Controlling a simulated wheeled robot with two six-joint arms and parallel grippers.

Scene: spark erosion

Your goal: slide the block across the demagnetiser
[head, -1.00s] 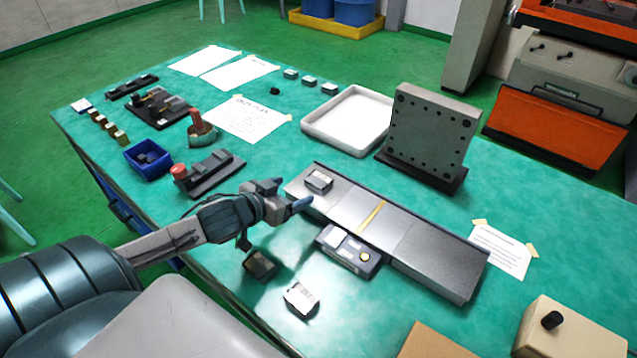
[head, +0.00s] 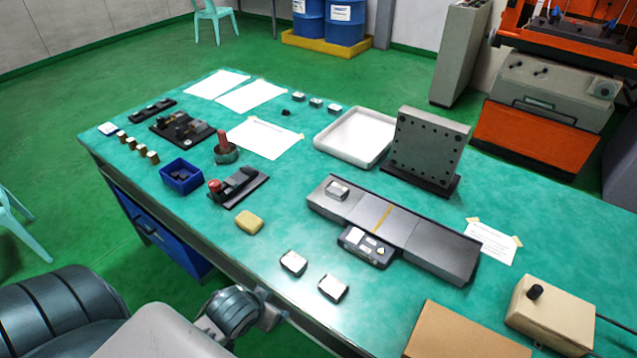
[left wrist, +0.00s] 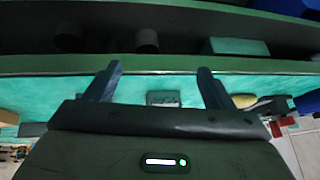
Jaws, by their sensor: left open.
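The demagnetiser (head: 433,249) is a long dark grey plate with a yellow stripe (head: 381,218) across its middle and a small control box (head: 367,246) on its front side. A small metal block (head: 337,190) rests on its left end. Two similar blocks lie apart on the table in front, one on the left (head: 293,263) and one on the right (head: 333,288). My left gripper (head: 277,318) is low at the table's front edge, away from the demagnetiser. In the left wrist view its fingers (left wrist: 158,85) are apart, with a small grey block (left wrist: 163,98) showing beyond the gap. My right gripper is out of view.
A white tray (head: 340,151) and an upright drilled plate (head: 428,145) stand behind the demagnetiser. A yellow piece (head: 249,222), a dark fixture (head: 238,188) and a blue bin (head: 181,186) lie left. A beige box (head: 549,317) and brown board (head: 462,333) are front right.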

